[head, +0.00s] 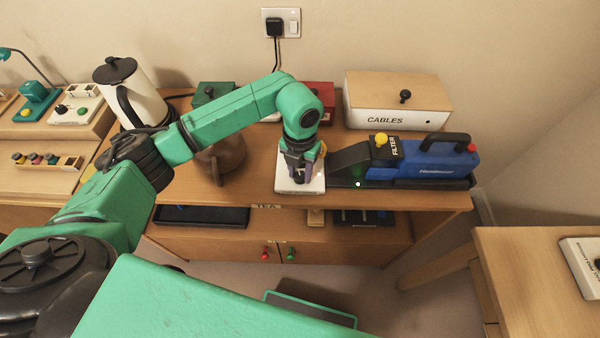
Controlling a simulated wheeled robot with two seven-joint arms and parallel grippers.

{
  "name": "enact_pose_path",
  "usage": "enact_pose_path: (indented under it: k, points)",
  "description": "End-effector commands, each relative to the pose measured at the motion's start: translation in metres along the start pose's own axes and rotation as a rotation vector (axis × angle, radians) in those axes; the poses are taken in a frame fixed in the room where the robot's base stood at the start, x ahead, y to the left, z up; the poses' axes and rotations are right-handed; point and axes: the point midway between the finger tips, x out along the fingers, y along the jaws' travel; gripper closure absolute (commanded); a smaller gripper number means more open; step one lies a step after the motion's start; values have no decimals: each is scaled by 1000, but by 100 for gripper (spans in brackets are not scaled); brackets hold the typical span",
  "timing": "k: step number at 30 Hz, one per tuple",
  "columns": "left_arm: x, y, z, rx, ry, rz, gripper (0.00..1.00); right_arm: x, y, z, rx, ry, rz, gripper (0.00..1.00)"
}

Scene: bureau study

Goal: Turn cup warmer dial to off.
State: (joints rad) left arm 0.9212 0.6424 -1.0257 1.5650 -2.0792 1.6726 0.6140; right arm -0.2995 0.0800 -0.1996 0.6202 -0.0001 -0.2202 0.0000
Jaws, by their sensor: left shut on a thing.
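The cup warmer (287,186) looks like a low white unit on the wooden cabinet top, left of the blue machine. My left gripper (301,178) points down over it, with its fingers at the unit's upper face. It is shut on what I take to be the cup warmer's dial. The fingers and wrist hide the dial, so its setting cannot be read. My right gripper is not in view.
A blue and black machine (436,162) with a yellow knob stands close on the right. Behind it is a wooden-lidded CABLES box (400,100). A brown teapot-like vessel (222,158) and a white jug (134,90) stand left, near my arm.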

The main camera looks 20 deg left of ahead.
Motion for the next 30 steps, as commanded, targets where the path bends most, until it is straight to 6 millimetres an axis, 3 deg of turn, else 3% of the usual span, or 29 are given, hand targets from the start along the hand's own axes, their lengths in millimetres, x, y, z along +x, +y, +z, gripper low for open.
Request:
enact_pose_path:
  k: [18,30]
  points:
    - [-3,0,3,-565,-9,-4,100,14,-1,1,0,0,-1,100]
    - [-3,1,3,-769,-9,-5,100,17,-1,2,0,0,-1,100]
